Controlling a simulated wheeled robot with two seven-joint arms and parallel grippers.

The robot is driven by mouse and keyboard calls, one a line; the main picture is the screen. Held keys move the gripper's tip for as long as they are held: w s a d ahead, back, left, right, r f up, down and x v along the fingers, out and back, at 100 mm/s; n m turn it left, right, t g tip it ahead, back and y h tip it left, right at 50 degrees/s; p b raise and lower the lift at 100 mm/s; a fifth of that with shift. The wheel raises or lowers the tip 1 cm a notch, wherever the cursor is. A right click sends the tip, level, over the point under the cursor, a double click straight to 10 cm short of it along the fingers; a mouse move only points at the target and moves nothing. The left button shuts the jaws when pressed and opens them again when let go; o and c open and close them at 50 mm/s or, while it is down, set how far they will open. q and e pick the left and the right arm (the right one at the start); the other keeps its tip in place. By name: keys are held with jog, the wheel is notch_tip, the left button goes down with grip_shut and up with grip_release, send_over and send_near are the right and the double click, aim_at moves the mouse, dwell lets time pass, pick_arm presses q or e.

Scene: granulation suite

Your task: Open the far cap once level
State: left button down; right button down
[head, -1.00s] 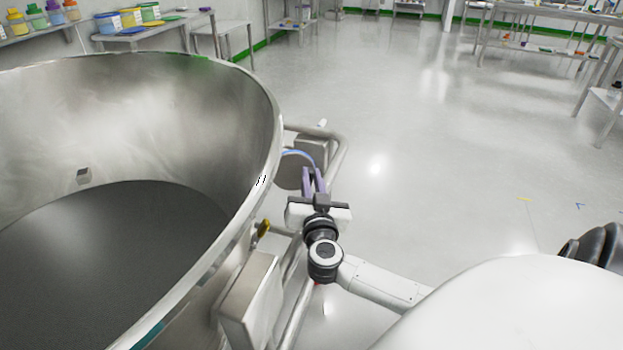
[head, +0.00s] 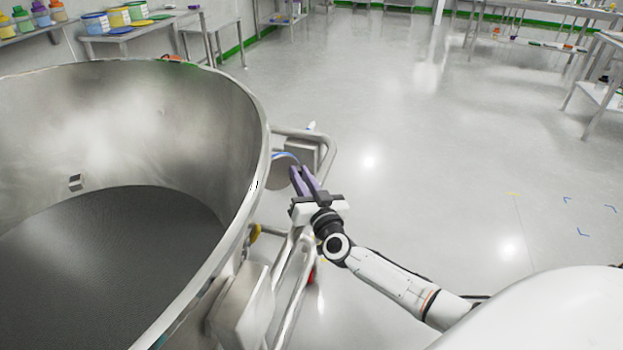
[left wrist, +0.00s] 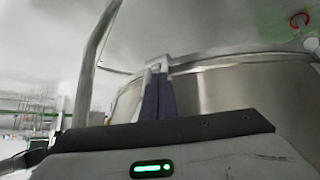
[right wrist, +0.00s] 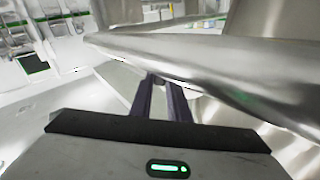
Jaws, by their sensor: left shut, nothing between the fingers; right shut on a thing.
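A large steel vessel (head: 262,150) fills the left of the head view, with dark granular material (head: 120,240) inside. A round grey disc (head: 281,170) with a blue arc above it sits at its right side. I cannot tell whether this disc is the far cap. My right gripper (head: 297,172) has its purple fingertips close to the disc. In the right wrist view, its fingers (right wrist: 160,84) close on a small dark part below a thick steel edge. My left gripper (left wrist: 158,82) is shut and empty before a curved steel wall (left wrist: 215,90); the head view does not show it.
A tubular steel frame (head: 327,153) and a grey box (head: 242,303) stand beside the vessel, close to my right arm. Open floor (head: 430,150) lies to the right. Benches with coloured tubs (head: 97,24) stand at the back left.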

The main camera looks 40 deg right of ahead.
pick_arm(q)
jog(key=shift+s+f, duration=0.1)
jog(key=shift+s, duration=0.1)
pick_arm(e)
jog(key=shift+d+r, duration=0.1)
jog(key=shift+d, duration=0.2)
jog(key=c, duration=1.7)
grip_release()
pick_arm(q)
jog(key=shift+s+f, duration=0.1)
jog(key=shift+s, duration=0.05)
pick_arm(e)
jog(key=shift+a, duration=0.1)
